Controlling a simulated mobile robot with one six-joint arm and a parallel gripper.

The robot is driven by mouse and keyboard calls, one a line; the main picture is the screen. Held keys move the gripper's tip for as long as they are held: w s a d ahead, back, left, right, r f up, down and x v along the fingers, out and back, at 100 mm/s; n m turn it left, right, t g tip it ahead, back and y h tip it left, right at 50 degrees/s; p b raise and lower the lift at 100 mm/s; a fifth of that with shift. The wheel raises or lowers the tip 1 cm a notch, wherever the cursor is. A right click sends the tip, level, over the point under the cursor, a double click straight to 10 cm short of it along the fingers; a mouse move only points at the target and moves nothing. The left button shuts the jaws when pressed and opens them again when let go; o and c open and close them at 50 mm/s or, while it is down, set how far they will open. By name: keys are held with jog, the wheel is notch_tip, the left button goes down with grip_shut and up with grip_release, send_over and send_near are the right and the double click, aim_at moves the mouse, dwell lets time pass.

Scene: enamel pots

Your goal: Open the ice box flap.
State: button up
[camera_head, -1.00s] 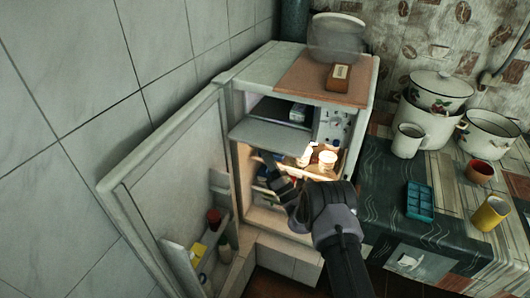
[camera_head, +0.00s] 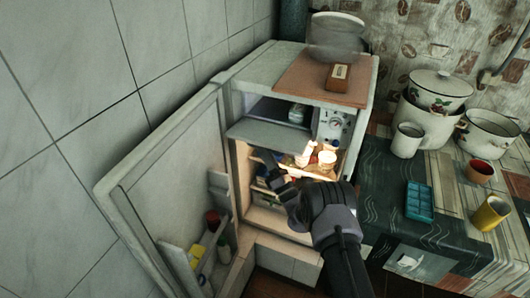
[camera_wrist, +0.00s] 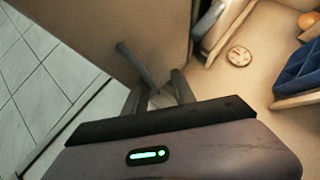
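The ice box flap (camera_head: 268,133) is a grey panel at the top of the open fridge in the head view. It is tilted down and outward, and the dark ice box compartment (camera_head: 268,107) shows above it. A pale rounded item (camera_head: 296,113) sits inside at the right. My gripper (camera_head: 273,180) is below the flap, in front of the lit lower shelves, and appears apart from it.
The fridge door (camera_head: 170,180) stands wide open at the left, with items in its racks. Lit jars (camera_head: 326,158) stand on a shelf near my gripper. The counter at the right holds enamel pots (camera_head: 430,122), a mug (camera_head: 407,140) and a blue tray (camera_head: 419,202).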

jog(key=shift+d+r, duration=0.1)
jog(key=p+v, duration=0.9)
jog(key=v, duration=0.8)
jog(key=shift+s, duration=0.2)
